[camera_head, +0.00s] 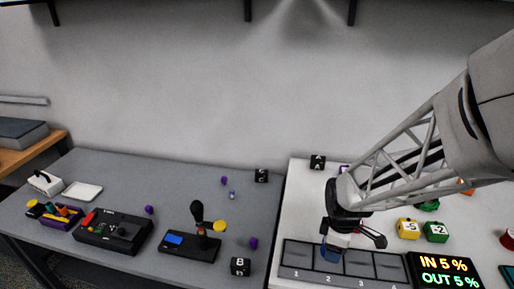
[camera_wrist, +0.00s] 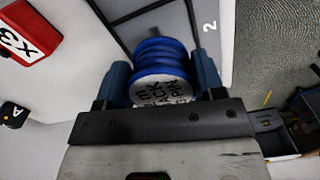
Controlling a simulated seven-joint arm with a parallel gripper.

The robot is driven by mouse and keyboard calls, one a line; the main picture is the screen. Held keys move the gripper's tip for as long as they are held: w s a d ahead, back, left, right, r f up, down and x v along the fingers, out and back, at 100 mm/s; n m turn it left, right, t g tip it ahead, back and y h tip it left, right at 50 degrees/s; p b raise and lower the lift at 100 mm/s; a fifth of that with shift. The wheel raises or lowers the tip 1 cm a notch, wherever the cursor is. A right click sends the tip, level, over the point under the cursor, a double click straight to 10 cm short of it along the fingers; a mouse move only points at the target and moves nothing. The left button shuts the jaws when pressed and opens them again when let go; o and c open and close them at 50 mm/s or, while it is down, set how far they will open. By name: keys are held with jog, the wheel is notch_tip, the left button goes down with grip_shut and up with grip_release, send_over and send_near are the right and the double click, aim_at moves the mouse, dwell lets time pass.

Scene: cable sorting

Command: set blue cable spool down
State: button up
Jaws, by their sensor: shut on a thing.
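The blue cable spool (camera_wrist: 160,62) has blue ridges and a white end with black lettering. It sits between the two fingers of my gripper (camera_wrist: 160,82), which is shut on it. In the head view a small blue part of the spool (camera_head: 330,254) shows below my gripper (camera_head: 334,243), over the compartment marked 2 of the dark numbered tray (camera_head: 296,274). The wrist view also shows a white "2" on the tray (camera_wrist: 209,27) beside the spool. I cannot tell whether the spool touches the tray floor.
A lit sign (camera_head: 445,274) stands right of the tray. A red block (camera_wrist: 28,32) and black cube (camera_wrist: 12,114) show in the wrist view. The left grey table holds a black device (camera_head: 113,232) and small items.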

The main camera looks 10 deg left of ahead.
jog(key=w+a, duration=0.2)
jog(key=a, duration=0.1)
jog(key=w+a, duration=0.3)
jog(key=w+a+f, duration=0.1)
jog(key=w+a, duration=0.1)
jog(key=a, duration=0.1)
jog(key=shift+w+a, duration=0.25)
jog(key=w+a+f, duration=0.2)
jog(key=a+f, duration=0.1)
jog(key=a, duration=0.9)
jog(key=w+a+f, duration=0.2)
jog(key=a+f, duration=0.1)
jog(key=a, duration=0.9)
jog(key=w+a+f, duration=0.3)
jog(key=a, duration=0.9)
jog(key=shift+f, duration=0.35)
jog(key=shift+w, duration=0.15)
jog(key=w+a, duration=0.3)
jog(key=w+a+f, duration=0.1)
jog(key=w+a, duration=0.2)
jog(key=w, duration=0.1)
jog(key=w+a, duration=0.3)
jog(key=w, duration=0.1)
jog(key=shift+w+a+f, duration=0.15)
jog(key=shift+w+a, duration=0.05)
jog(key=shift+a, duration=0.15)
